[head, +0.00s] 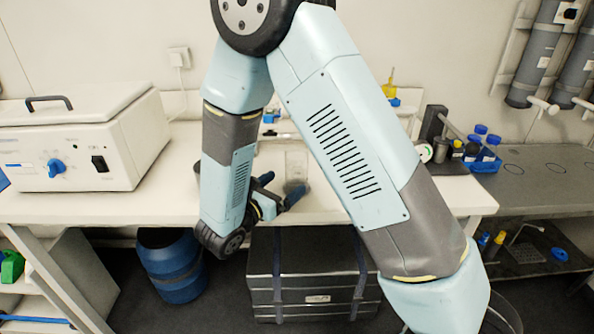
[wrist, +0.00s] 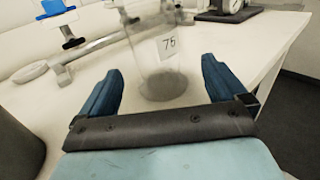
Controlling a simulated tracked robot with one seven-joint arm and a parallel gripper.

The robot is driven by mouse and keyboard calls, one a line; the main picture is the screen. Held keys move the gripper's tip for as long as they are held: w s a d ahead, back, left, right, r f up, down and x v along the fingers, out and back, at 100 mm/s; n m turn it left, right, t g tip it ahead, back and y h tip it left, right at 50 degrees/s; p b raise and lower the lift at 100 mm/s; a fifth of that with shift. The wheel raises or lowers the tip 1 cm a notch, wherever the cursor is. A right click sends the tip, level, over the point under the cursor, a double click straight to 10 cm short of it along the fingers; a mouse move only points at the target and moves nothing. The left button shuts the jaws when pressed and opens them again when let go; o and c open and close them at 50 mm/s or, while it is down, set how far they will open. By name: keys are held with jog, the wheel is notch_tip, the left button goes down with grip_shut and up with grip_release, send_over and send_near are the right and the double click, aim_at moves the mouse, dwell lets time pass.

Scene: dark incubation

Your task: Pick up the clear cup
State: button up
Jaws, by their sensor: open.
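The clear cup (wrist: 160,65) stands upright on the white bench in the wrist view, with a label reading 75 on its side. In the head view the cup (head: 296,163) shows faintly between my arm links. My gripper (wrist: 163,80) is open, with one blue finger to the left and one to the right of the cup's lower part. In the head view my gripper (head: 279,190) is low over the bench, near the cup's base. I cannot tell whether a finger touches the cup. Its top is cut off in the wrist view.
A white incubator-like box (head: 85,140) stands on the bench at left. A blue rack with blue-capped bottles (head: 484,150) is at right. A blue drum (head: 170,265) and a dark case (head: 310,275) stand below. In the wrist view, a blue-knobbed metal bar (wrist: 95,46) lies left of the cup.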

aim_at(301, 169)
jog(key=shift+x, duration=4.65)
jog(key=shift+w+a, duration=0.15)
jog(key=shift+a, duration=0.05)
jog(key=shift+c, duration=0.4)
jog(key=c, duration=1)
